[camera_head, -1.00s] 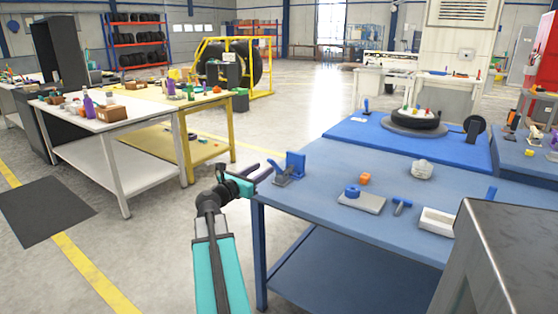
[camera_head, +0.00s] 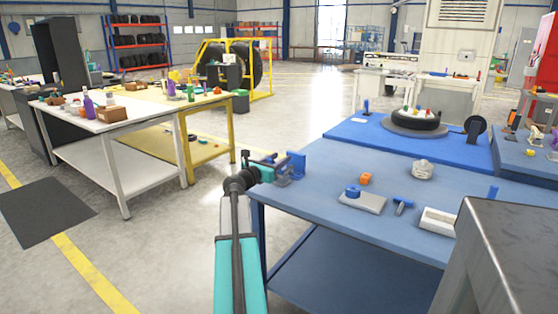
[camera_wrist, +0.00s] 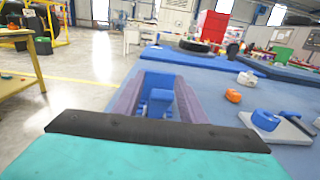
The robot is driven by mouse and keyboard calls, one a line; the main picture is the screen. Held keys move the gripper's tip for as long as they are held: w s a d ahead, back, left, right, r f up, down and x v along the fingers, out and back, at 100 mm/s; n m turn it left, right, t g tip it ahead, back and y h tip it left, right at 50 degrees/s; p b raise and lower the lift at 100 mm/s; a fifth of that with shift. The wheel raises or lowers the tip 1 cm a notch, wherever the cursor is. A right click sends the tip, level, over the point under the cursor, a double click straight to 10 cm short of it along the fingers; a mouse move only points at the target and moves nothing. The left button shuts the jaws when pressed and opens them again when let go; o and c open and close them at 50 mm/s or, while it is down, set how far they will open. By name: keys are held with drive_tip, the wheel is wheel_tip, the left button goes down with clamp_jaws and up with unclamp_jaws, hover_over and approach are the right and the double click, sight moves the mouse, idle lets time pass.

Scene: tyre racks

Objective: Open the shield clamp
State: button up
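The shield clamp is a blue upright piece with a grey part (camera_head: 298,163), at the near left corner of the blue workbench (camera_head: 335,190) in the head view. In the wrist view the clamp (camera_wrist: 160,98) shows as blue parts between the two purple-grey fingers. My gripper (camera_head: 281,168) is at the clamp's left side. In the wrist view my gripper (camera_wrist: 161,84) is open, with one finger on each side of the blue parts. I cannot tell whether the fingers touch it. Its lower part is hidden by my gripper's dark edge.
On the bench to the right lie an orange block (camera_head: 365,179), a grey plate with a blue knob (camera_head: 366,203), a blue T-shaped piece (camera_head: 402,206) and a white tray (camera_head: 437,222). A tyre (camera_head: 412,120) lies on the bright blue bench behind.

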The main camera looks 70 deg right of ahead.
drive_tip(key=shift+d, duration=0.25)
clamp_jaws()
